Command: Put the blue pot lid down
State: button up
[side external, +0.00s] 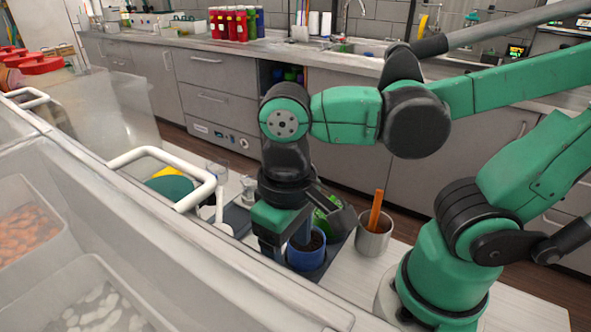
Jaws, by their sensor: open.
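A blue pot (306,258) with a dark inside stands upright on a dark tray (237,217) on the light worktop. My gripper (290,232) points down, open, at the pot's near-left side and partly above it. Its fingers overlap the pot's rim in this view, and I cannot tell whether they touch it. I cannot make out a separate blue lid; my gripper and the white counter edge in front may hide it.
A metal cup (373,238) with an orange stick (376,210) stands right of the pot. A green item (326,219) is just behind my gripper. A white rail handle (165,157) and counter edge run in front.

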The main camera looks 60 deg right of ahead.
jog(key=w+d+r+t, duration=0.2)
jog(key=w+d+t, duration=0.5)
jog(key=w+d, duration=0.1)
jog(key=shift+w+d, duration=0.25)
jog(key=shift+d, duration=0.3)
